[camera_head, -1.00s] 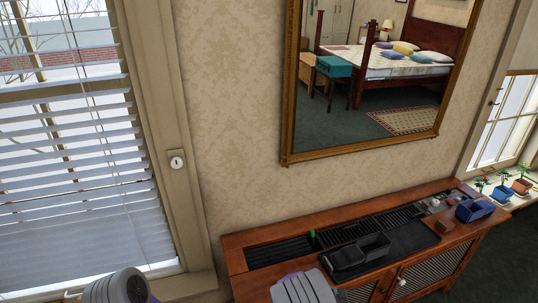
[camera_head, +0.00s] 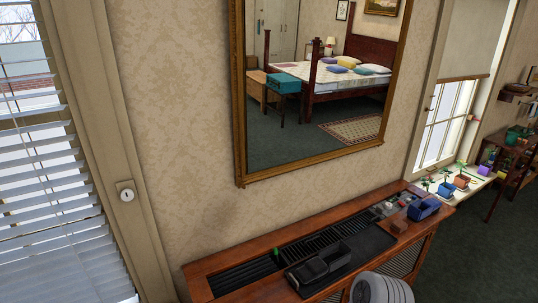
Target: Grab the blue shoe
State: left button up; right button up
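A small dark blue object (camera_head: 424,208) stands on the right end of the wooden cabinet top. It looks open-topped, and it is too small in the view to be sure it is a shoe. No other shoe-like blue thing is clear on the cabinet. Neither of my grippers shows in the head view. Only a grey, rounded arm part of mine shows at the bottom edge, in front of the cabinet, well apart from the blue object.
The wooden cabinet (camera_head: 230,268) stands against the papered wall under a gilt-framed mirror (camera_head: 240,120). A black tray-like item (camera_head: 318,262) sits on it. A small brown block (camera_head: 398,225) lies near the blue object. Potted plants (camera_head: 446,190) line the sill at right. Dark floor is open at right.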

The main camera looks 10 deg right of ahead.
aim_at(418, 211)
jog(key=z, duration=2.55)
jog(key=k, duration=1.25)
jog(key=z, duration=0.85)
jog(key=i, duration=1.1)
jog(key=u, duration=0.35)
jog(key=i, duration=1.75)
jog(key=u, duration=0.3)
jog(key=i, duration=1.75)
jog(key=u, duration=0.75)
jog(key=i, duration=1.9)
jog(key=u, duration=0.8)
